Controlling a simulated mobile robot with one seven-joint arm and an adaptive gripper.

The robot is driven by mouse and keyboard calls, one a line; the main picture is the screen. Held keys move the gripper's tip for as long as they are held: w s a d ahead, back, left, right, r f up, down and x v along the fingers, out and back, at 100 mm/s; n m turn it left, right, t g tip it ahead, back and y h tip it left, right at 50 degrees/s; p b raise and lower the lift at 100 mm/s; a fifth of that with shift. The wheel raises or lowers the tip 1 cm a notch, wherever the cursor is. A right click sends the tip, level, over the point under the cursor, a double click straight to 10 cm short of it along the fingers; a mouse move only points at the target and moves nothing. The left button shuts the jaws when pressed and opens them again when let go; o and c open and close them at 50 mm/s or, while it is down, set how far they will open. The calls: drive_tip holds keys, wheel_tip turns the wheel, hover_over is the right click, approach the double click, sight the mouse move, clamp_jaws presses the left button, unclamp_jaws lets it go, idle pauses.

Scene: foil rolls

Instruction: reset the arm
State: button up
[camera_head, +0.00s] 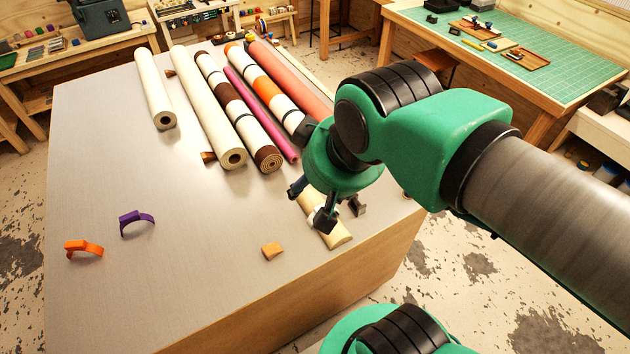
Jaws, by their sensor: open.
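My gripper (312,205) hangs at the end of my green arm over the right part of the grey table (110,190). Its fingers are apart and point down, above a pale cream piece (338,236) lying near the table's right edge. I cannot tell whether the fingers touch that piece. Several rolls lie side by side on the table behind the gripper: a cream roll (155,88), a longer cream roll (205,105), a brown and white roll (237,108), a thin pink roll (260,112), an orange and white roll (266,88) and a red-orange roll (290,80), partly hidden by my arm.
An orange clip (84,248) and a purple clip (135,220) lie at the table's front left. A small tan wedge (272,251) lies left of the cream piece. The table's left side is mostly bare. A bench with a green mat (560,65) stands at the back right.

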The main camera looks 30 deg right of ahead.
drive_tip(key=shift+f, duration=0.1)
wheel_tip(320, 180, down, 7)
drive_tip(key=b, duration=0.7)
drive_tip(key=shift+r, duration=0.2)
